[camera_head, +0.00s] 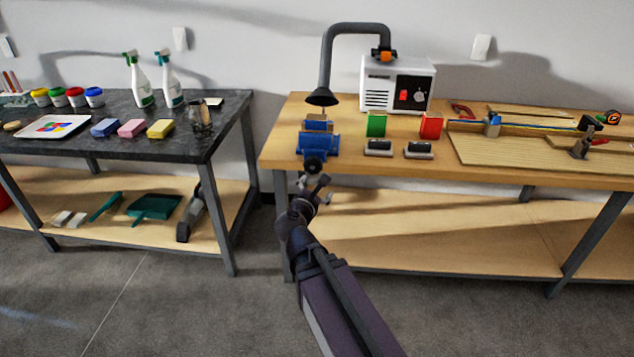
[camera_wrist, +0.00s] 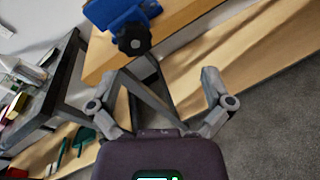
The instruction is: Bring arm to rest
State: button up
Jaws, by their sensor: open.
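My gripper (camera_head: 318,188) is open and empty at the end of my raised arm. In the head view it shows in front of the left part of the wooden workbench (camera_head: 272,150), just below the blue vise (camera_head: 318,147). In the wrist view the two fingers of my gripper (camera_wrist: 160,105) are spread apart with nothing between them. The blue vise with its black knob (camera_wrist: 133,38) shows beyond them at the top. I cannot tell the exact gap between the gripper and the vise.
A fume extractor (camera_head: 396,83) with a bent hose stands at the back of the workbench. Green (camera_head: 376,125) and red (camera_head: 431,126) blocks stand before it. A dark table (camera_head: 185,150) with bottles and sponges stands left. Grey floor (camera_head: 180,310) in front is clear.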

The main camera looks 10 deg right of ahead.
jog(key=shift+d, duration=0.1)
dwell(0.4)
jog(key=s+d+f+m+g+y, duration=0.1)
jog(key=s+d+f+m+g, duration=0.3)
jog(key=m, duration=0.3)
jog(key=s+d+f+m+g, duration=0.2)
jog(key=f+m+g, duration=0.2)
jog(key=f+m, duration=0.25)
jog(key=s+a+f+m+g+y, duration=0.5)
jog(key=s+f+m+g+y, duration=0.15)
jog(key=s+m, duration=0.35)
notch_tip(320, 180, up, 23)
jog(key=m+p, duration=0.1)
jog(key=p, duration=2.1)
jog(key=shift+w+d+y, duration=0.15)
jog(key=shift+w+y, duration=0.15)
jog(key=shift+y, duration=0.05)
